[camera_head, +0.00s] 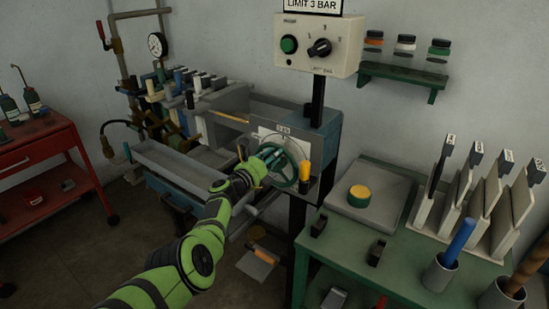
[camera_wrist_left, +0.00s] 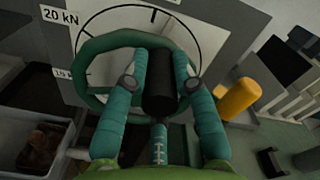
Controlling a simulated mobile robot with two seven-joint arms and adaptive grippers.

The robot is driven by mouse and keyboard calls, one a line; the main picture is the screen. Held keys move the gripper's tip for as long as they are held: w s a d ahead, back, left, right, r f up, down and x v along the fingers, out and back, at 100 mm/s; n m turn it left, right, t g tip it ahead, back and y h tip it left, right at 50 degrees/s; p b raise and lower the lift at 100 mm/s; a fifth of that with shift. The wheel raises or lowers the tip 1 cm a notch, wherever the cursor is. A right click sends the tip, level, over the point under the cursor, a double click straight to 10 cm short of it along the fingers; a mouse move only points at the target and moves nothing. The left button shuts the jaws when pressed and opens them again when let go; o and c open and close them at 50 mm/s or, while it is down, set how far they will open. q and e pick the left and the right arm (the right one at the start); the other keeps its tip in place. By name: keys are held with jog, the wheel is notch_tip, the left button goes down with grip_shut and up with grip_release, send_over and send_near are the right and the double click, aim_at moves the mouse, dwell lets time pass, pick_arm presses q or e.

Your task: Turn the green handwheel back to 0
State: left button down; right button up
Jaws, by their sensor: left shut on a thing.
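The green handwheel (camera_head: 290,184) stands upright on the front of a grey machine, in front of a white dial plate. It also shows in the left wrist view (camera_wrist_left: 96,48), where its rim passes behind my fingers. My left gripper (camera_head: 266,155) is at the wheel. In the left wrist view its two teal fingers (camera_wrist_left: 158,72) are closed on either side of the wheel's black grip (camera_wrist_left: 160,85). The dial plate (camera_wrist_left: 110,25) carries the labels "20 kN" and, partly hidden, a lower one. I cannot read any pointer position. My right gripper is not in view.
A yellow-orange handle (camera_head: 304,171) sits just right of the wheel. A control box (camera_head: 318,45) hangs above. A green table (camera_head: 345,255) with a scale, racks and cups stands at right. A grey trough (camera_head: 180,168) lies left. A red cart (camera_head: 40,150) stands far left.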

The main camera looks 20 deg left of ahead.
pick_arm(q)
jog(key=shift+w+a+r+n, duration=0.25)
jog(key=shift+a+n, duration=0.3)
jog(key=shift+n, duration=0.25)
jog(key=c, duration=1)
grip_release()
jog(key=shift+f, duration=0.1)
jog(key=shift+s+f, duration=0.1)
jog(key=shift+v, duration=3.75)
